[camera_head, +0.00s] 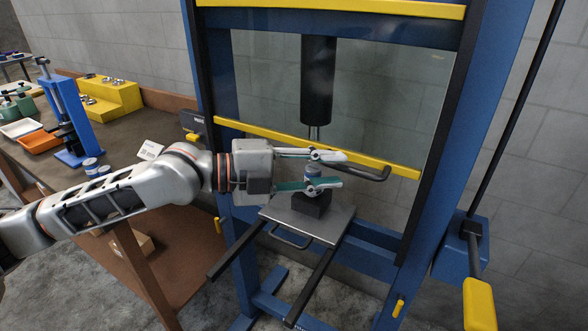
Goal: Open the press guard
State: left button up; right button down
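The press guard (395,95) is a clear panel with a yellow bar along its top and another yellow bar (262,132) along its lower edge. It hangs in front of the black ram in the blue press frame. A dark bent handle (372,173) sticks out from the lower yellow bar. My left gripper (331,170) reaches in from the left, just below that bar. Its two fingers are apart, one above the other, near the left part of the handle. I cannot tell whether they touch it. My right gripper is not in view.
Below the gripper, a metal plate (335,223) carries a dark block (312,205) with a small cylinder on it. A workbench (125,130) at left holds a blue bench press (72,115), an orange tray (38,142) and a yellow stepped stand (112,96). A yellow-ended lever (479,305) stands at right.

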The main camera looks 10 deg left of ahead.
pick_arm(q)
jog(key=v, duration=0.8)
